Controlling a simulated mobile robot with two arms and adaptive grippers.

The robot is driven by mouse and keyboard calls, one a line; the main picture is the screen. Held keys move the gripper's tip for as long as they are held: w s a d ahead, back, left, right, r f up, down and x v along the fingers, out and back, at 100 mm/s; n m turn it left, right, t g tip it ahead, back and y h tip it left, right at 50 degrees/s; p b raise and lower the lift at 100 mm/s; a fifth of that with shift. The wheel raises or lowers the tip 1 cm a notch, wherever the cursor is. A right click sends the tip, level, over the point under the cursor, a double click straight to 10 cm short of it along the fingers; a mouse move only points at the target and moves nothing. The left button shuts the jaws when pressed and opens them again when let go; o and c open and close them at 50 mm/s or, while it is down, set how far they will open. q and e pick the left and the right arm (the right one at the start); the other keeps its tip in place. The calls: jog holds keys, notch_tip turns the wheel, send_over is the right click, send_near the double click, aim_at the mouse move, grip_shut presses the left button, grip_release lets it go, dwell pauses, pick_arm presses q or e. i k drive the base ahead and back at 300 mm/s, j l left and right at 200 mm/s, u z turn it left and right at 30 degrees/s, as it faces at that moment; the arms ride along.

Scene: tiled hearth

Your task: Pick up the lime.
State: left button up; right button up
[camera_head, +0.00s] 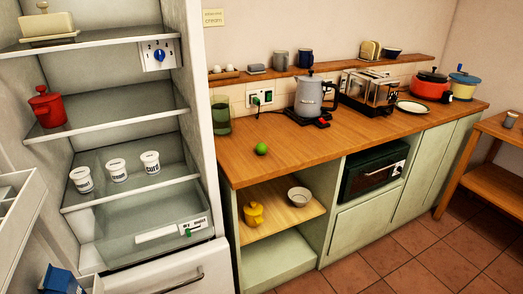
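The lime (261,149) is a small bright green ball. It rests on the wooden countertop (300,150), near the left end and to the right of a green glass jar (221,118). Nothing touches it and it is fully in sight. Neither of my grippers shows in the head view.
An open fridge (130,138) with shelves stands left of the counter. A grey kettle (309,97), a toaster (368,92) and red and yellow pots (431,84) line the counter's back. Bare counter surrounds the lime. Below are an open shelf (285,215) and a dark oven (372,172).

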aim_at(260, 149)
jog(key=i+l+u, duration=0.25)
jog(key=l, duration=0.4)
jog(key=i+l+u, duration=0.1)
jog(key=i+l, duration=0.15)
jog(key=l, duration=0.15)
jog(key=i+l+u, duration=0.1)
jog(key=l, duration=0.25)
jog(key=i+l+u, duration=0.1)
jog(key=l, duration=0.3)
jog(key=i+l+u, duration=0.15)
jog(key=l, duration=0.25)
jog(key=i, duration=0.05)
